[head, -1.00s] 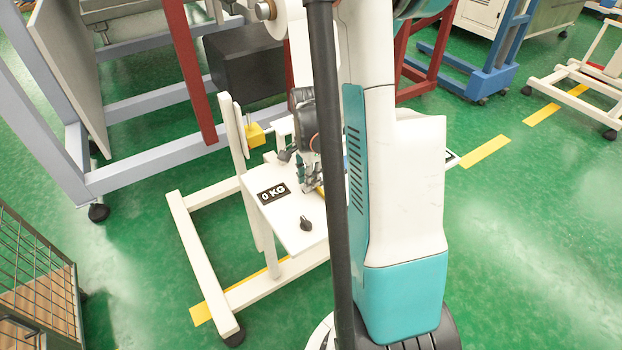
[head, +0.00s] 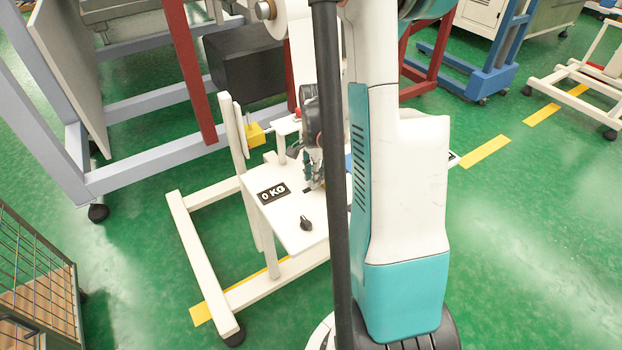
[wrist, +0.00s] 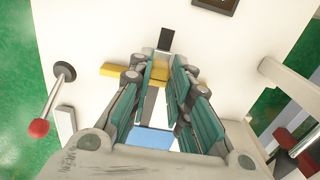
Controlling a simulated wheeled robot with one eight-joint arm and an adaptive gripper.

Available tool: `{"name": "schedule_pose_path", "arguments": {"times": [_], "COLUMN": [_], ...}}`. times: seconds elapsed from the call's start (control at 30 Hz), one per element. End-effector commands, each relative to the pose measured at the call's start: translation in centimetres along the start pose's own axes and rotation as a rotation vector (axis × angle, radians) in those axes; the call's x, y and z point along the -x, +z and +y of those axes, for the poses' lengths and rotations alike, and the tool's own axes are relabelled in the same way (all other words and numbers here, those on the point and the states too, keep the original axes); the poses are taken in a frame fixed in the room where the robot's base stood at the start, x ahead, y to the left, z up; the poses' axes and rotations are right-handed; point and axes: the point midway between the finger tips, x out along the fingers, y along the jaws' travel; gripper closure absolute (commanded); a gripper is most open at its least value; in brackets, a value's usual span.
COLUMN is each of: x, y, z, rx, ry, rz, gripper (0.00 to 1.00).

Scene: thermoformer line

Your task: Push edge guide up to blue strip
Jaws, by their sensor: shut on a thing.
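The yellow edge guide (wrist: 113,70) lies across the white panel in the wrist view, its middle hidden by my fingers. My gripper (wrist: 166,72) is shut on the edge guide, with one finger on each side of its middle part. A black slot (wrist: 166,38) shows in the panel just above the guide. The blue strip (wrist: 152,138) shows below the guide, between my finger links, with a gap between the two. In the head view my gripper (head: 314,182) is low over the panel, and the dark pole and my arm hide most of the guide.
A lever with a red knob (wrist: 39,127) stands left of my gripper in the wrist view. A yellow block (head: 255,135) is on the stand behind.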

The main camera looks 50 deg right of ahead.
Motion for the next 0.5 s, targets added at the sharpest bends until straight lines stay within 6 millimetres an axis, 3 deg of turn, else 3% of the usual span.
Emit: {"name": "schedule_pose_path", "arguments": {"times": [0.5], "x": [0.0], "y": [-1.9], "z": [0.0], "rx": [-0.001], "ry": [-0.001], "rz": [0.001], "gripper": [1.0]}}
